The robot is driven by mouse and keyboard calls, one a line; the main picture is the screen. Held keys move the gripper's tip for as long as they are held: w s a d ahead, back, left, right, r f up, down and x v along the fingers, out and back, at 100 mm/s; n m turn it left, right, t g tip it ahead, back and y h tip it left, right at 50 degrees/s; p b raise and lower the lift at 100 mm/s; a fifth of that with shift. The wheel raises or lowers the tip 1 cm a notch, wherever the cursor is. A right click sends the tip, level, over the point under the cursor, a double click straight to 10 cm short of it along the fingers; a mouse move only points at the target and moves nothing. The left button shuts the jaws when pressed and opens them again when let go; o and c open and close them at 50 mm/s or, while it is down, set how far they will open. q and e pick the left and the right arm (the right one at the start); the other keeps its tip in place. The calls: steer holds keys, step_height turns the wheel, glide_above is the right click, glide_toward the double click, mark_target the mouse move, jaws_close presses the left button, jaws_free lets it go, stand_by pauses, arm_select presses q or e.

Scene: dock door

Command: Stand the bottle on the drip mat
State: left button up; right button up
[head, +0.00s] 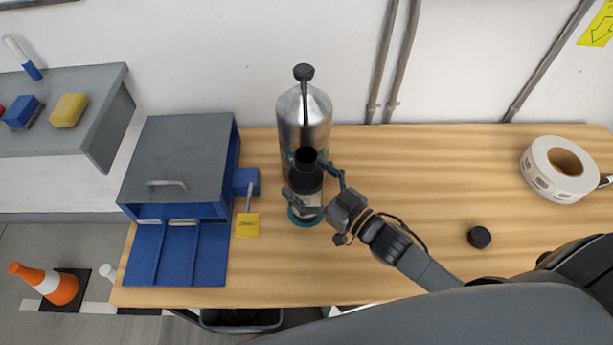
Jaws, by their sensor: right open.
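A dark bottle (306,182) with an open black mouth and a pale label low on its side stands upright near the middle of the table. A teal round drip mat (304,221) shows as a rim at the bottle's base; the bottle appears to stand on it. My right gripper (309,182) is open, with one finger on each side of the bottle. I cannot tell whether the fingers touch it. My left gripper is not in view.
A steel cylinder (303,112) with a black knob stands close behind the bottle. A blue and grey box (180,150) and a yellow padlock tag (247,225) are left. A black cap (479,237) and a label roll (559,169) lie right. The table (430,165) between is clear.

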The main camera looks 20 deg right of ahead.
steer(key=shift+r, duration=0.15)
steer(key=b+v, duration=0.1)
steer(key=v, duration=1.1)
